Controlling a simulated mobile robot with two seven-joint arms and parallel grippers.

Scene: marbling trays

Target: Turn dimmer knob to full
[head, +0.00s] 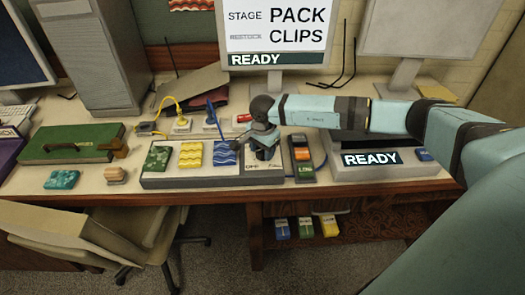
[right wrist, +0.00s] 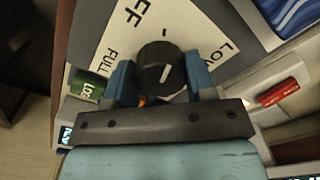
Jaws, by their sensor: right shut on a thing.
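The black dimmer knob (right wrist: 160,60) stands on a pale dial plate (right wrist: 204,32) marked OFF, LOW and FULL in the right wrist view. A short white line shows on the knob, slanted; I cannot tell which end is its pointer. My right gripper (right wrist: 162,82) is shut on the knob, one blue finger on each side. In the head view my right gripper (head: 264,143) points down over the dial plate (head: 265,167), at the right end of a grey tray base, and largely hides the knob. My left gripper is not in view.
Green, yellow and blue patterned pads (head: 192,154) sit left of the dial. A dark box (head: 301,158) with orange and green parts stands close on its right. A monitor (head: 276,32) reads PACK CLIPS, READY. A green board (head: 72,143) lies at left.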

